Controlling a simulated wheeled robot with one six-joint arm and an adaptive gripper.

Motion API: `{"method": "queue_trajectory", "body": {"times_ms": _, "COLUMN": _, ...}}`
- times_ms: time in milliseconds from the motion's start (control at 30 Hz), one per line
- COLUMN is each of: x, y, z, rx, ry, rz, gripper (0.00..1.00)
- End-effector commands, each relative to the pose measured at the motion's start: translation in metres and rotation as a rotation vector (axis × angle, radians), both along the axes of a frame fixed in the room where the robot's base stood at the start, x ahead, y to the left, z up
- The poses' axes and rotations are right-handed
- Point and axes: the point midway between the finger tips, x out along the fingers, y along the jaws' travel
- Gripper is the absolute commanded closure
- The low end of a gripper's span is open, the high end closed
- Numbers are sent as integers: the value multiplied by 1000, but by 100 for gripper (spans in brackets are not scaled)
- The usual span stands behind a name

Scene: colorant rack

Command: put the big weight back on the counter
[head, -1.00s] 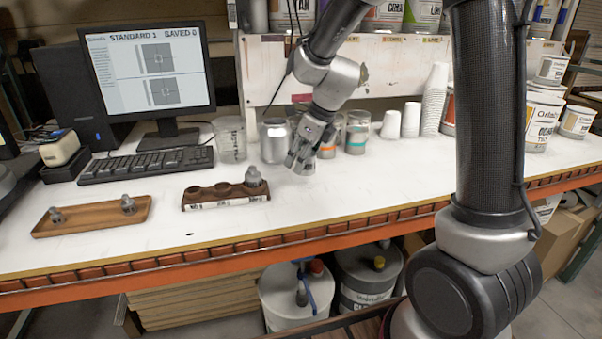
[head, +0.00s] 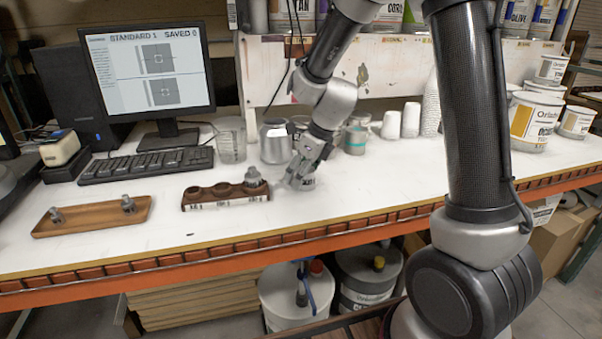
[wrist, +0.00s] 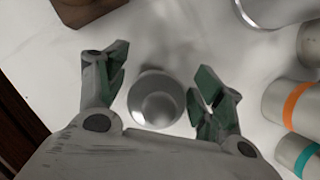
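The round metal weight (wrist: 156,98) is between the two spread fingers of my gripper (wrist: 160,82) in the wrist view, seen from above against the white counter (wrist: 150,40). A gap shows to its left, and its right edge lies close to the right finger. My gripper is open. In the head view my gripper (head: 300,182) is low over the counter (head: 370,190), just right of the brown weight rack (head: 228,193). It mostly hides the weight there, so I cannot tell whether the weight's base touches the counter.
A wooden tray (head: 95,221) with two small weights lies at left. A keyboard (head: 150,164) and monitor stand behind it. A metal can (head: 275,142), a clear beaker (head: 231,141) and banded cups (head: 356,138) stand behind my gripper.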

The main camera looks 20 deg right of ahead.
Motion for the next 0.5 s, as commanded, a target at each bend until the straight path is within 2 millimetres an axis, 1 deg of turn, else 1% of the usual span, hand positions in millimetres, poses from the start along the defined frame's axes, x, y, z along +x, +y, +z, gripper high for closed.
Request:
{"method": "queue_trajectory", "body": {"times_ms": 200, "x": 0, "y": 0, "z": 0, "rx": 0, "ry": 0, "rz": 0, "gripper": 31}}
{"method": "queue_trajectory", "body": {"times_ms": 300, "x": 0, "y": 0, "z": 3, "rx": 0, "ry": -1, "rz": 0, "gripper": 31}}
{"method": "queue_trajectory", "body": {"times_ms": 367, "x": -1, "y": -2, "z": 9, "rx": 0, "ry": -3, "rz": -1, "gripper": 31}}
{"method": "queue_trajectory", "body": {"times_ms": 500, "x": -8, "y": -9, "z": 33, "rx": 1, "ry": -5, "rz": 0, "gripper": 31}}
